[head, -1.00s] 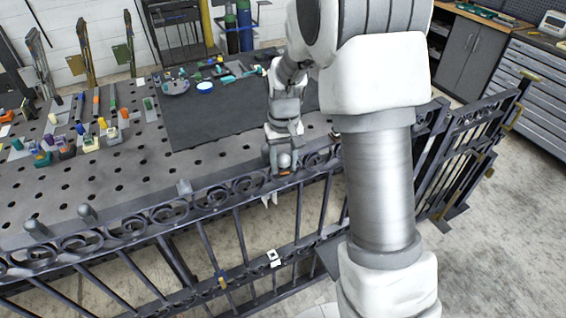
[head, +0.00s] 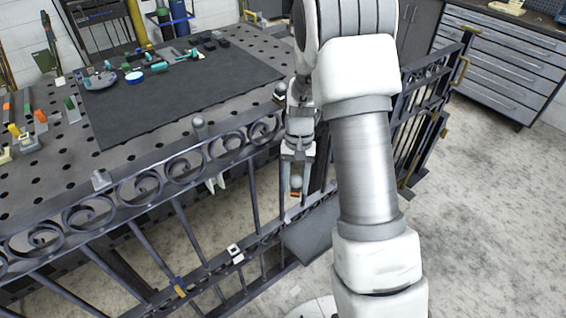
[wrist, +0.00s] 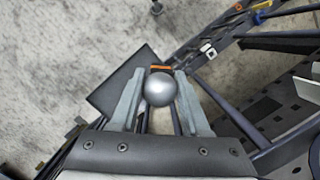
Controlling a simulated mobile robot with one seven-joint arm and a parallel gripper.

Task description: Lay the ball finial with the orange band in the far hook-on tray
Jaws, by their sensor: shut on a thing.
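The ball finial (head: 296,182) is a grey ball with an orange band. My gripper (head: 296,178) is shut on it, on the near side of the gate's scroll rail. In the wrist view the ball (wrist: 159,89) sits between the two fingers of my gripper (wrist: 157,95), with the orange band (wrist: 160,68) just past it. A dark flat tray (head: 312,238) is at the gate below the gripper, partly hidden by my arm. In the wrist view the tray (wrist: 112,88) lies left of and beyond the ball, apart from it. I cannot tell which tray this is.
The gate's scroll rail (head: 145,185) runs along the near edge of the perforated table (head: 50,155). Ball finials (head: 198,122) and a cube finial (head: 101,178) stand along it. A dark mat (head: 150,112) holds small parts. Open concrete floor (head: 480,230) lies to the right.

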